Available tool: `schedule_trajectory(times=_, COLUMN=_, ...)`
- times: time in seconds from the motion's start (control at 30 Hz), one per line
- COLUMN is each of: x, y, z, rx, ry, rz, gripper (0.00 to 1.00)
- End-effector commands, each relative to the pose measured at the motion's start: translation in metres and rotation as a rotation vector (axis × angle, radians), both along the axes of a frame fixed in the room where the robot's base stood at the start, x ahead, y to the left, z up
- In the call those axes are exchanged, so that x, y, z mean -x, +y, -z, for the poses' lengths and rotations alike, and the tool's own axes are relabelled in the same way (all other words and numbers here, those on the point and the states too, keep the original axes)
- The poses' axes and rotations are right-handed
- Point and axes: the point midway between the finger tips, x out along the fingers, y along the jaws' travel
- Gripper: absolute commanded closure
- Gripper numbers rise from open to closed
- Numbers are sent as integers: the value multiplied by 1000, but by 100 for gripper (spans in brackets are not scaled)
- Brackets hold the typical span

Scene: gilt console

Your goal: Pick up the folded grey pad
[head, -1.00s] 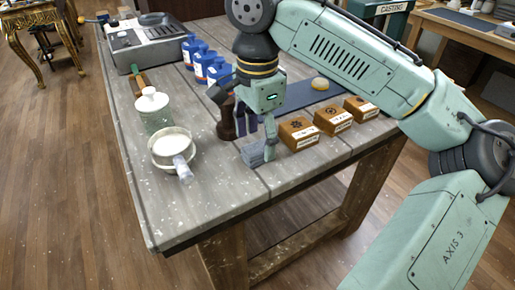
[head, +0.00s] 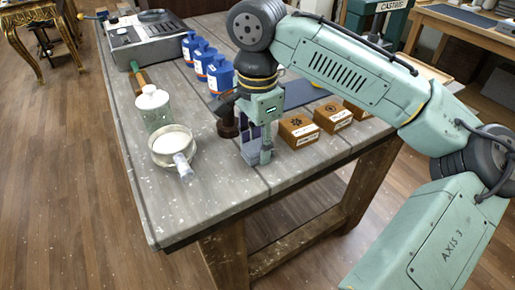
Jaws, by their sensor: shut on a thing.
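The folded grey pad (head: 250,154) is a small blue-grey piece near the front edge of the wooden workbench in the head view. My gripper (head: 257,152) points straight down over it, with its fingers on either side. It is shut on the pad, and the fingers hide much of it. Whether the pad still touches the bench cannot be told.
Small wooden boxes (head: 298,132) stand close to the right of my gripper, and a dark brown object (head: 228,122) close to the left. A glass jar (head: 153,110), a white-filled pan (head: 172,142) and blue bottles (head: 220,75) stand farther left.

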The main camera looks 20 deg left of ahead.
Motion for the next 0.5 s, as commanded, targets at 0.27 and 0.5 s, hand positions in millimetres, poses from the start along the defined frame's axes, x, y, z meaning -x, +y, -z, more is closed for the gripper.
schedule_trajectory(times=0.27, x=0, y=0, z=0, rx=0, ry=0, rz=0, gripper=79)
schedule_trajectory(times=0.5, x=0, y=1, z=-11, rx=-1, ry=-1, rz=0, gripper=79)
